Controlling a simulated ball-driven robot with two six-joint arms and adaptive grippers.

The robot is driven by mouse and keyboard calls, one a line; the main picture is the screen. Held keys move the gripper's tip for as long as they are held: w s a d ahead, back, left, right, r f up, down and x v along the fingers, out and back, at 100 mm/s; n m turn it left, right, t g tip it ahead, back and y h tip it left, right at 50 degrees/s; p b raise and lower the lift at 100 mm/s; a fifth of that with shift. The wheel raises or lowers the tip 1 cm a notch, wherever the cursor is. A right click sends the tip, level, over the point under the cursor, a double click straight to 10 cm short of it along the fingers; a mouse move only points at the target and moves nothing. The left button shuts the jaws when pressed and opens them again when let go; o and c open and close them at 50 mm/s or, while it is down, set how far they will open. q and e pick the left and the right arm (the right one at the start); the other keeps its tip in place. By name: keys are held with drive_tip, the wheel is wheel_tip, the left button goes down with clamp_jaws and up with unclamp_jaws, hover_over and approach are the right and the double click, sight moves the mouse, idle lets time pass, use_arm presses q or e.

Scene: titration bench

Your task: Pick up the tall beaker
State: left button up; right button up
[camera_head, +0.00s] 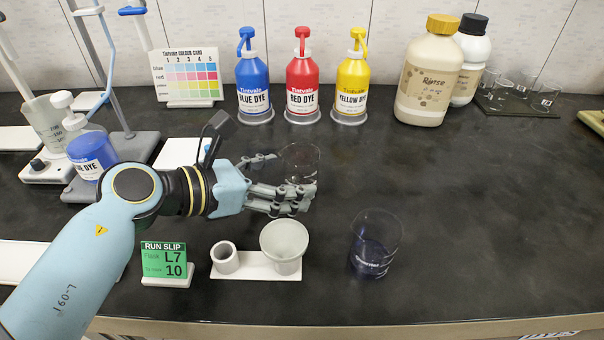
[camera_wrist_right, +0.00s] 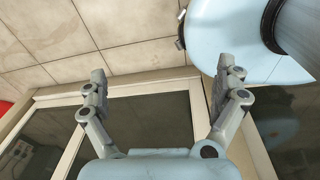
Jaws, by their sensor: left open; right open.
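A clear glass beaker (camera_head: 375,243) with white print and a dark look in its lower part stands upright at the front, right of the middle. Another clear glass vessel (camera_head: 301,160) is at the fingertips of my left gripper (camera_head: 290,178). I cannot tell whether the fingers touch it, or which of the two glasses is the tall beaker. My left gripper is open, its fingers pointing right, low over the bench. My right gripper (camera_wrist_right: 161,72) shows only in the right wrist view; it is open and empty, with no beaker between its fingers.
Blue (camera_head: 253,85), red (camera_head: 302,85) and yellow (camera_head: 351,85) dye bottles stand at the back. A rinse bottle (camera_head: 428,80) stands right of them. A white holder (camera_head: 255,266) with cups and a green run slip (camera_head: 164,260) are in front.

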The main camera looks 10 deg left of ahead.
sight(285, 178)
use_arm(q)
drive_tip(key=x, duration=0.4)
drive_tip(key=shift+s+f, duration=0.1)
drive_tip(key=shift+f, duration=0.05)
drive_tip(key=c, duration=1.3)
drive_tip(key=shift+a+r, duration=0.1)
drive_tip(key=shift+r, duration=0.15)
